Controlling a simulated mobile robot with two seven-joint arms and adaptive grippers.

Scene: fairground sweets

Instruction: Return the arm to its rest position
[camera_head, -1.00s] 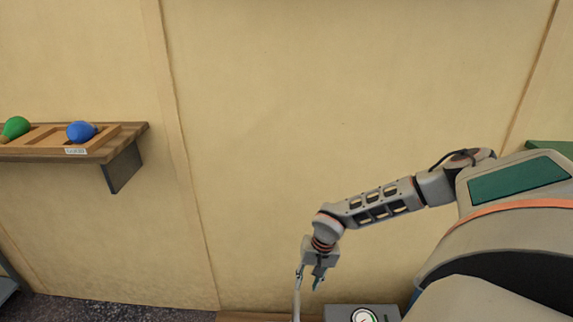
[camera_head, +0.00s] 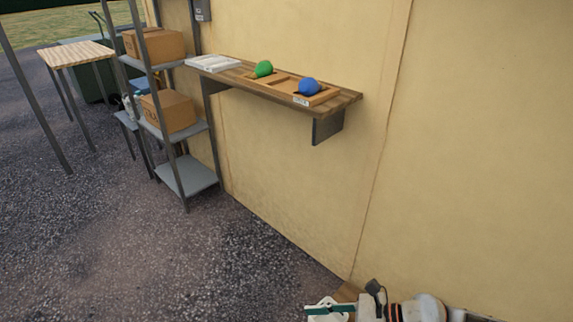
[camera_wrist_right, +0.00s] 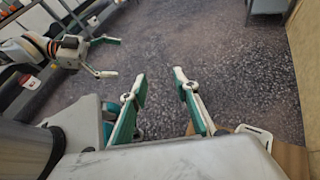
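My right gripper (camera_wrist_right: 163,98) is open and empty in the right wrist view, its two teal-and-grey fingers apart above dark gravel. In the head view, part of a gripper with a teal finger (camera_head: 330,310) shows at the bottom edge, cut off by the frame, and looks like my right one. My left gripper (camera_wrist_right: 108,56) shows at the left of the right wrist view, its fingers apart with nothing between them.
A wooden wall shelf (camera_head: 345,97) holds a green ball-like item (camera_head: 264,68) and a blue one (camera_head: 309,87). A metal rack (camera_head: 190,174) with cardboard boxes (camera_head: 168,111) stands left of it. Open gravel (camera_head: 140,250) lies in front. A pale wall (camera_head: 480,150) fills the right.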

